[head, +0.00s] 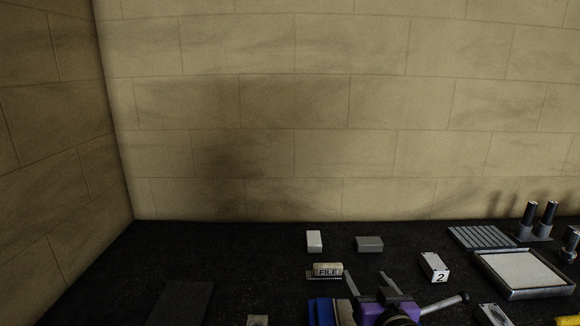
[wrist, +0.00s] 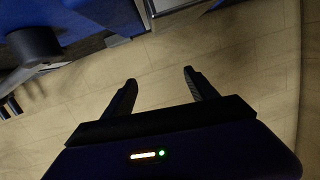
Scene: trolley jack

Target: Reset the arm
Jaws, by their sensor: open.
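My gripper (wrist: 160,77) shows in the wrist view, with its two dark fingers spread apart and nothing between them. Its dark body carries a small lit strip and a green light. Behind the fingers is a tan tiled surface (wrist: 240,75), and nothing is seen touching the fingertips.
The head view shows a black bench top (head: 230,265) against a tan block wall (head: 300,120). The bench's left side is mostly clear.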

